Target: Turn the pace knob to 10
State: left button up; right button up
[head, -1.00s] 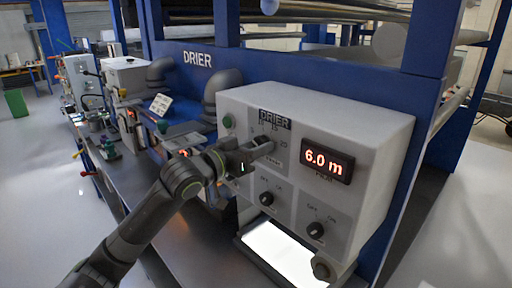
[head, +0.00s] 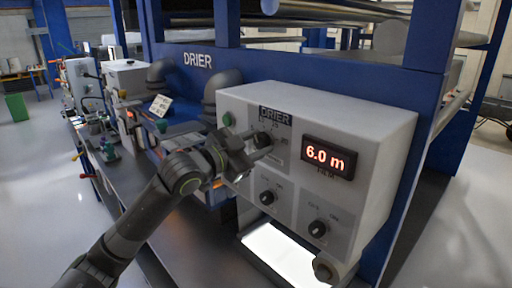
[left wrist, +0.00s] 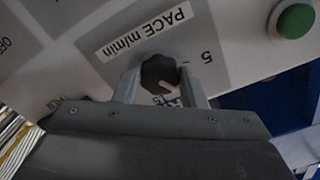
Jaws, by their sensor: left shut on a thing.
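The pace knob (left wrist: 160,74) is dark and ribbed, below the label "PACE m/min" on the grey drier panel. My left gripper (left wrist: 161,88) has one finger on each side of the knob and is shut on it. The wrist view is turned over, so the label reads upside down. A white pointer mark on the knob faces the lower right, and a "5" shows to its right. Another number is partly hidden by the finger. In the head view, my left gripper (head: 262,143) is at the upper dial and covers much of it. My right gripper is not in view.
The red display (head: 329,158) reads 6.0 m. Two more black knobs (head: 267,197) (head: 318,228) sit lower on the panel. A green button (head: 227,119) is left of the dial and also shows in the left wrist view (left wrist: 295,21). A bright plate (head: 275,254) lies below.

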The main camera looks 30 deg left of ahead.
pick_arm(q)
jog(key=shift+m, duration=0.6)
jog(key=o, duration=1)
